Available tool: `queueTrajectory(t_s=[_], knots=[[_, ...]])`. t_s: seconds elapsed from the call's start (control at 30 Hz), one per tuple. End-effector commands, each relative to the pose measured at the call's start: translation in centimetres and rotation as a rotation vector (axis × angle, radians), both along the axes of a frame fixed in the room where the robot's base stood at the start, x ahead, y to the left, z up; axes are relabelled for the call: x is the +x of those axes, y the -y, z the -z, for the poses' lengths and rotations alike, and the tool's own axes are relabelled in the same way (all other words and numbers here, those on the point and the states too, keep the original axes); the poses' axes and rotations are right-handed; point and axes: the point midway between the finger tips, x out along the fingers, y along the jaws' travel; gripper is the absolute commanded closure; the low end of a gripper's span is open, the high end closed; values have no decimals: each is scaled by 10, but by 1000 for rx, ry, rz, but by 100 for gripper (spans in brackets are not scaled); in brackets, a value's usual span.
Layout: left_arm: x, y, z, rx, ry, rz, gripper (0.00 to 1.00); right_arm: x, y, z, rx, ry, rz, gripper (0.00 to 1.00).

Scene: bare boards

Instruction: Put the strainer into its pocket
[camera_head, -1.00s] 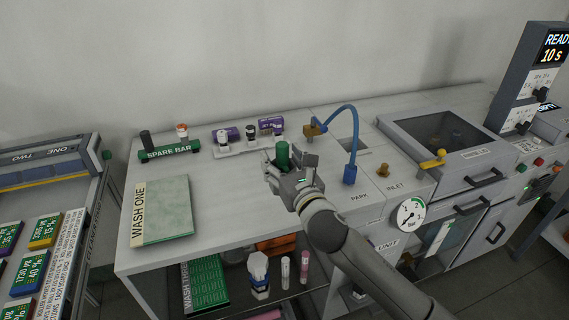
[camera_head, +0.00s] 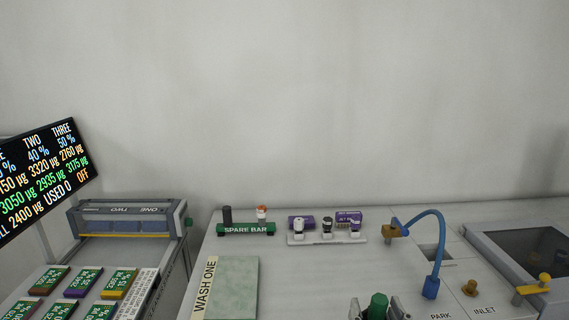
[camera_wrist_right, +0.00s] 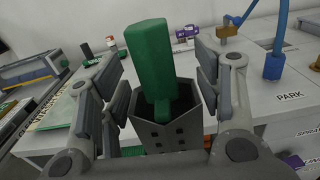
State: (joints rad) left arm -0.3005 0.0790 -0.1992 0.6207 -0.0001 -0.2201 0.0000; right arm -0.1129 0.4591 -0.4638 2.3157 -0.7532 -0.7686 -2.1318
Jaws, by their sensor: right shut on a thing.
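My right gripper (camera_head: 379,311) shows at the bottom edge of the head view, above the bench. It is shut on the strainer, a grey box with small square holes (camera_wrist_right: 175,134) and a thick green handle (camera_wrist_right: 152,60). In the right wrist view the strainer is upright between the fingers (camera_wrist_right: 163,98); its lower end is cut off. My left gripper is not in view.
A blue hose (camera_head: 440,240) arches beside the opening, with a brass fitting (camera_head: 396,229). The SPARE BAR rack (camera_head: 245,230) and a white holder of small bottles (camera_head: 327,239) stand at the back. The WASH ONE plate (camera_head: 231,285) lies left. Bench between is clear.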

Motion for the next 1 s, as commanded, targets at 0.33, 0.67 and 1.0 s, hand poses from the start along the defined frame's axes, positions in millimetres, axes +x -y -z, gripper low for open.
queueTrajectory(t_s=[0.33, 0.67, 1.0], knots=[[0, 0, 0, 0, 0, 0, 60, -43, 14, 23, -17, -6, 20, 67], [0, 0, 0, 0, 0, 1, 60, -91, 17, 45, -15, -7, 33, 67], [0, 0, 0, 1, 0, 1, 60, -125, 15, 53, -16, -6, 22, 67]])
